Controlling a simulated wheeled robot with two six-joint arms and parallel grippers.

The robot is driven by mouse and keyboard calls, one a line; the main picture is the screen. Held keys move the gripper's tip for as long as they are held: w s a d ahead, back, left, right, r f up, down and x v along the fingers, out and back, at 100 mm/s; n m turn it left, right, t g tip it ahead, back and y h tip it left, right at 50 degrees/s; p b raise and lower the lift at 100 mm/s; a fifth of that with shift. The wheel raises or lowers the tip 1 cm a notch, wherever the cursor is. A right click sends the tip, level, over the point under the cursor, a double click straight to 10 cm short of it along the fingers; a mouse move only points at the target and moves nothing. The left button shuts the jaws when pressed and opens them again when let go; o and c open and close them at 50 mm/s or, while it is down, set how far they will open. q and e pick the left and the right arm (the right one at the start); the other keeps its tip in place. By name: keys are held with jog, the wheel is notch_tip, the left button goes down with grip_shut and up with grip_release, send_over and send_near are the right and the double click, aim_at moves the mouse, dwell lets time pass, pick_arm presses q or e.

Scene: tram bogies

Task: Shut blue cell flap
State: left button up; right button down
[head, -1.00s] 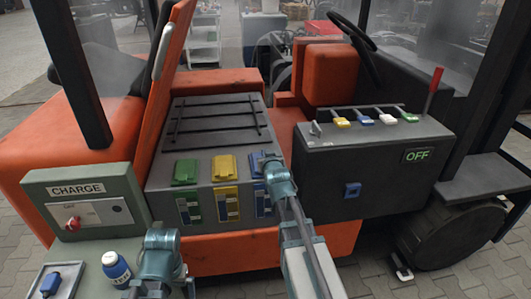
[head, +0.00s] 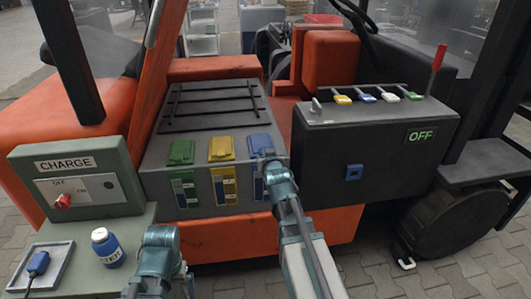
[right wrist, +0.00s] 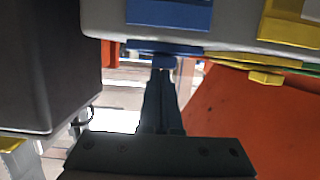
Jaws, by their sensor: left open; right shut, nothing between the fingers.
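The blue cell flap (head: 260,143) is at the right end of a row of three on the grey battery box, beside the yellow flap (head: 221,148) and the green flap (head: 181,152). It looks about level with the other two. My right gripper (head: 267,156) is shut and empty at its front edge, partly covering it. In the right wrist view, the shut fingers (right wrist: 162,100) point at a small tab under the blue flap (right wrist: 165,47). I cannot tell whether they touch. My left gripper (head: 158,262) is open over the lower left, away from the flaps.
A black box (head: 375,150) with an OFF sign stands close to the right of my right arm. Orange bodywork surrounds the battery box.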

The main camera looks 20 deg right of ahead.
jog(key=shift+s+a+f, duration=0.1)
jog(key=shift+s+f, duration=0.15)
jog(key=shift+f, duration=0.05)
